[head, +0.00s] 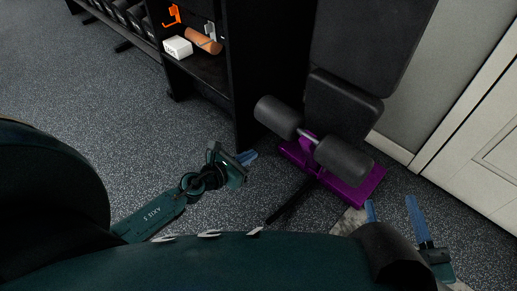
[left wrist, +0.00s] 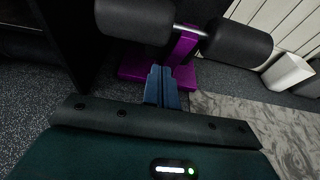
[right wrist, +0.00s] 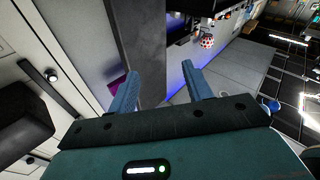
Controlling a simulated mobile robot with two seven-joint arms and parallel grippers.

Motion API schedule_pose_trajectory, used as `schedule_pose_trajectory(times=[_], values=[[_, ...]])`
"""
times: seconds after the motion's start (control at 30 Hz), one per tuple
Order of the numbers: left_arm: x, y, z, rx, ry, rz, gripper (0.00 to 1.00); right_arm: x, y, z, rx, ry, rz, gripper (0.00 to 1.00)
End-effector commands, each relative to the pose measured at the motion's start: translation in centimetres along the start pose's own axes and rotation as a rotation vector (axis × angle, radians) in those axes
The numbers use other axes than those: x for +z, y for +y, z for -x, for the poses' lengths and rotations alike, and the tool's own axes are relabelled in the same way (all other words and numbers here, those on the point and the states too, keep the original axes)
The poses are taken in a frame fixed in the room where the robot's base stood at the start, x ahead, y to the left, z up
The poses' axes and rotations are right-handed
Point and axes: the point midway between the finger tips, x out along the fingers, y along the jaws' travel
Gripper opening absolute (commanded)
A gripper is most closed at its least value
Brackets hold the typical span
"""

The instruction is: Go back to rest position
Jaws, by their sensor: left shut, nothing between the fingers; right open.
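My left gripper (head: 247,157) is in the middle of the head view, in front of the dark shelf and left of the purple bench. Its blue fingers are together and empty in the left wrist view (left wrist: 162,86). My right gripper (head: 391,209) is at the lower right of the head view. Its two blue fingers are apart with nothing between them, as the right wrist view also shows (right wrist: 160,84).
A bench with a purple frame (head: 356,196) and black rollers (head: 343,160) stands just beyond my grippers. A dark shelf (head: 205,70) holds a white box (head: 178,47) and an orange-brown roll (head: 203,41). A white door (head: 480,150) is at right. Speckled floor (head: 100,95) is clear at left.

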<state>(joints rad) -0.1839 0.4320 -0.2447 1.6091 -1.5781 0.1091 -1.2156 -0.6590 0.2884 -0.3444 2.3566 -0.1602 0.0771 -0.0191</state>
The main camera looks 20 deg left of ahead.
Motion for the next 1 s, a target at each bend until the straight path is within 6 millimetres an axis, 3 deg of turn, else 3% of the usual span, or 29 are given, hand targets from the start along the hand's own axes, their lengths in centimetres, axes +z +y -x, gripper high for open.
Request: schedule_pose_trajectory(times=[0.33, 0.47, 0.57, 0.7, 1.0], values=[[0.2, 0.0, 0.8, 0.001, -0.001, 0.003, 0.0, -0.4, 0.1, -0.1, 0.009, 0.003, -0.003, 0.5], [2.2, -0.6, 1.7, 0.008, -0.013, 0.115, 0.0, -1.5, 0.5, -0.4, 0.012, -0.024, -0.01, 0.5], [5.4, -1.5, 3.3, 0.023, -0.036, 0.343, 0.0, -2.8, 1.2, -0.8, 0.019, -0.08, -0.025, 0.5], [10.5, -3.0, 6.2, 0.06, -0.071, 0.808, 0.0, -4.7, 2.3, -1.2, 0.033, -0.192, -0.053, 0.5], [18.9, -6.2, 12.7, 0.181, -0.11, 1.838, 0.0, -7.8, 4.3, -0.8, 0.064, -0.44, -0.128, 0.5]])
